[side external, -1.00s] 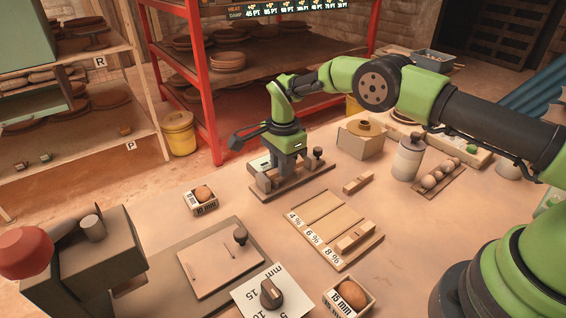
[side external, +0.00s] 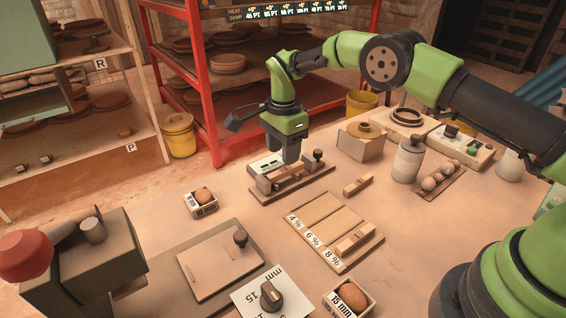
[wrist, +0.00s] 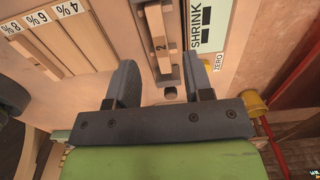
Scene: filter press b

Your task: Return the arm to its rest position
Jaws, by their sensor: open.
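My gripper (side external: 283,158) hangs above the shrink gauge (side external: 318,176), fingers pointing down. In the wrist view my gripper (wrist: 162,78) has its two fingers spread, with nothing clasped between them. A small tan bar marked 2 (wrist: 158,40) lies in the gauge, beyond and between the fingertips in that view. In the side view the bar (side external: 290,178) is partly hidden by the gauge's front parts. The gauge (wrist: 197,40) shows its SHRINK and ZERO labels in the wrist view.
A slotted board (side external: 333,225) marked 4 %, 6 % and 8 % lies in front, with a loose bar (side external: 358,185) behind it. A bottle (side external: 408,158) and a box (side external: 362,142) stand to the right. A red rack (side external: 210,100) stands behind.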

